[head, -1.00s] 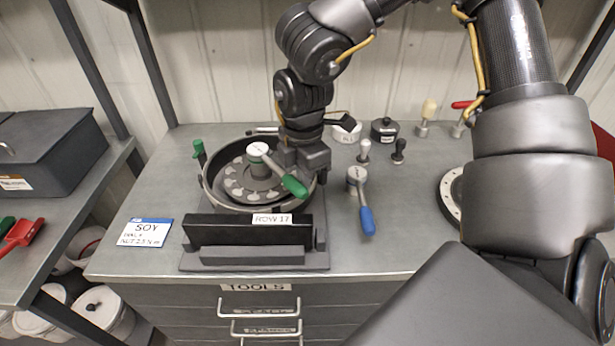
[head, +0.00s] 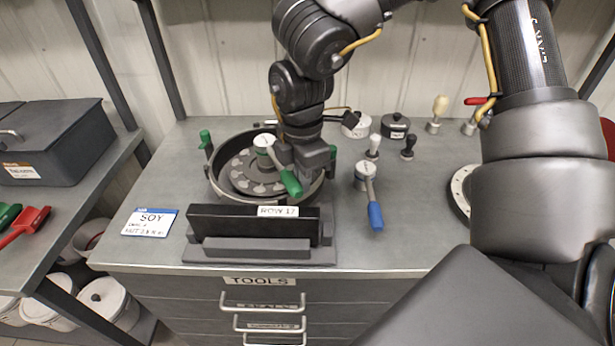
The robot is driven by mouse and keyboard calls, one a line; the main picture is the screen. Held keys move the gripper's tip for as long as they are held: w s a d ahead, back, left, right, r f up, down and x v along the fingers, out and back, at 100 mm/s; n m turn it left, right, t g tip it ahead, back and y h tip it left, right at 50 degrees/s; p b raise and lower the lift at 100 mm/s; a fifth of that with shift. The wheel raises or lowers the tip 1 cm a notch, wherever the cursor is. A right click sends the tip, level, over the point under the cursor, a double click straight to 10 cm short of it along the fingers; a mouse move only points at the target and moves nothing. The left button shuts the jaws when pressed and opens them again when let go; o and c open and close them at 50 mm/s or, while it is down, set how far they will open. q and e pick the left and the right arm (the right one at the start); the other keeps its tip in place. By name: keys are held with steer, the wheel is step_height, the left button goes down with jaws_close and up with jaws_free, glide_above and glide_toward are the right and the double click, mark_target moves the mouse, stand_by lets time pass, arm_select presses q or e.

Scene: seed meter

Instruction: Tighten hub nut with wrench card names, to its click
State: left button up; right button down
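The wrench with the green handle (head: 290,182) has its round head over the middle of the round seed meter (head: 213,185); its handle slants toward the front right. The hub nut is hidden under the wrench head. My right gripper (head: 294,165) is low over the meter's right side, close beside the green handle. Its fingertips are too hidden to tell whether they hold it. A second wrench with a blue handle (head: 375,212) lies on the bench to the right. A card (head: 150,222) reading SOY lies at the front left; its small nut line is hard to read. My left gripper is out of view.
A black block labelled ROW 17 (head: 230,222) stands in front of the meter. A holed disc (head: 460,190) is partly behind my arm. Drawers (head: 200,300) are below.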

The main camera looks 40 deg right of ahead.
steer(key=shift+a, duration=0.3)
steer(key=shift+w+a+f+b, duration=0.1)
steer(key=shift+a+b, duration=0.65)
steer(key=shift+a, duration=0.15)
